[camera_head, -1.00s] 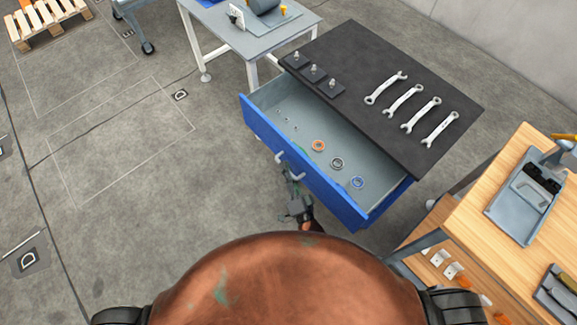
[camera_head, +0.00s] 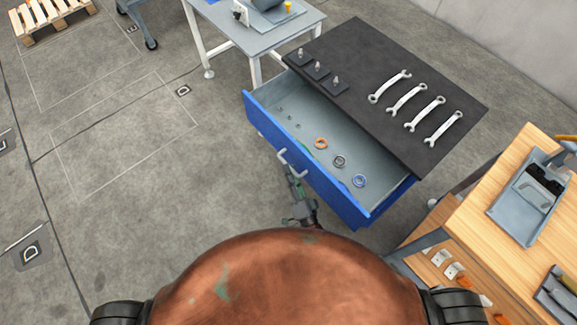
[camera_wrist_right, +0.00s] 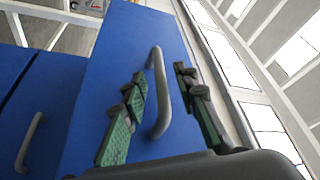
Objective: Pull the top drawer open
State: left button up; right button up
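The top drawer (camera_head: 312,173) has a blue front and a grey inside, and stands pulled out from under a dark cabinet top (camera_head: 415,55). Its grey bar handle (camera_head: 284,156) is on the front; in the right wrist view the handle (camera_wrist_right: 163,95) lies between my fingers. My right gripper (camera_head: 291,176) is just in front of the drawer face. In the wrist view my right gripper (camera_wrist_right: 163,85) is open, its green-padded fingers on either side of the handle with gaps. A lower handle (camera_wrist_right: 32,143) shows at left. My left gripper is not in view.
Orange (camera_head: 321,143), grey (camera_head: 339,161) and blue (camera_head: 359,181) rings and small parts lie in the drawer. Several wrenches (camera_head: 408,95) lie on the cabinet top. A wooden bench (camera_head: 465,222) stands at right, a grey table (camera_head: 245,40) behind.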

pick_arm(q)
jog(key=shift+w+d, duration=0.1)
pick_arm(e)
jog(key=v, duration=0.9)
jog(key=shift+s, duration=0.25)
jog(key=shift+d, duration=0.1)
jog(key=s+d+f+n+g+h, duration=0.1)
jog(key=s+d+f+n+g, duration=0.2)
jog(key=f, duration=0.8)
jog(key=s+d+f+n+g+h, duration=0.1)
jog(key=s+d+f+g, duration=0.3)
jog(key=f, duration=0.7)
jog(key=s+d+f+n+g+h, duration=0.15)
jog(key=s+d+f, duration=0.3)
jog(key=f, duration=0.65)
jog(key=s+d+f+n+g+h, duration=0.1)
jog(key=s+d+f+g, duration=0.2)
jog(key=s, duration=0.7)
jog(key=s+d+f+n+g+h, duration=0.1)
jog(key=s+d+f+g, duration=0.3)
jog(key=s+d+f, duration=0.3)
jog(key=s+d+f+n+g+h, duration=0.1)
jog(key=s+d+f, duration=0.5)
jog(key=s, duration=0.8)
jog(key=shift+s+d+n+g, duration=0.15)
jog(key=shift+d+n+g, duration=0.4)
jog(key=shift+g, duration=0.7)
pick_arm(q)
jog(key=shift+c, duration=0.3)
